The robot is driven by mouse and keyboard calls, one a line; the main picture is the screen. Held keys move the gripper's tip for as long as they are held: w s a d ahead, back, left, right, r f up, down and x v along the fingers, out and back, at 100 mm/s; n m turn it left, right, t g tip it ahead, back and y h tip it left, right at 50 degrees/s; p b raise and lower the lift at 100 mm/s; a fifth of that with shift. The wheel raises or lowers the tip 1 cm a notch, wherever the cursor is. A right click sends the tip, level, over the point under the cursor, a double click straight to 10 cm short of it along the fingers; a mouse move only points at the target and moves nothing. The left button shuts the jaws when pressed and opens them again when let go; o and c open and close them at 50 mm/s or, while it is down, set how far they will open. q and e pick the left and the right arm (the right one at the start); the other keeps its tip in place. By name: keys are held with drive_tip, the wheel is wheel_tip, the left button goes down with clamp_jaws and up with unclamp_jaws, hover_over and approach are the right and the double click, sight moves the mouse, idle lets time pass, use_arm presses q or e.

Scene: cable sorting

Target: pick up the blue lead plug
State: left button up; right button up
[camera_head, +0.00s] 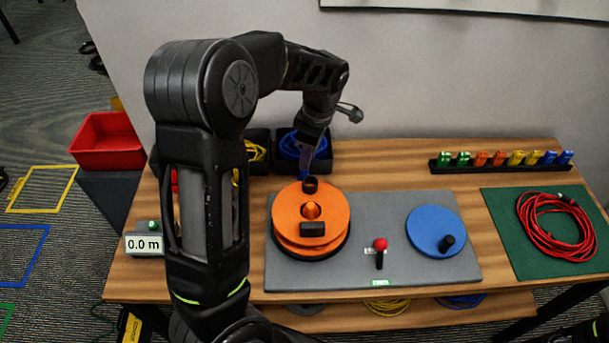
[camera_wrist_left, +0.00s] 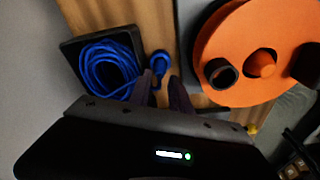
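The blue lead plug (camera_wrist_left: 159,63) shows in the left wrist view just beyond the fingertips, beside the black tray that holds the coiled blue lead (camera_wrist_left: 107,67). In the head view the plug (camera_head: 304,175) is a small blue patch under the fingers, mostly hidden. My left gripper (camera_wrist_left: 163,80) points down at it, its two dark fingers apart with a gap between them. The gripper (camera_head: 308,160) also shows in the head view, in front of the blue lead's tray. I cannot tell whether a finger touches the plug.
An orange reel (camera_head: 325,215) stands close beside the gripper on a grey board (camera_head: 380,275). That board also bears a blue disc (camera_head: 430,230) and a red-knobbed lever (camera_head: 380,245). A red coil (camera_head: 545,230) lies on a green mat (camera_head: 505,225). Coloured plugs stand in a back rack (camera_head: 500,167).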

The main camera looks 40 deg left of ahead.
sight(304, 175)
use_arm(q)
drive_tip(key=shift+s+a+f+p, duration=0.1)
drive_tip(key=shift+a+f+p, duration=0.15)
drive_tip(key=shift+f, duration=1.05)
drive_tip(key=shift+a+f+p, duration=0.15)
drive_tip(key=shift+f+p, duration=0.1)
drive_tip(key=shift+f, duration=1.05)
drive_tip(key=shift+c, duration=0.5)
clamp_jaws()
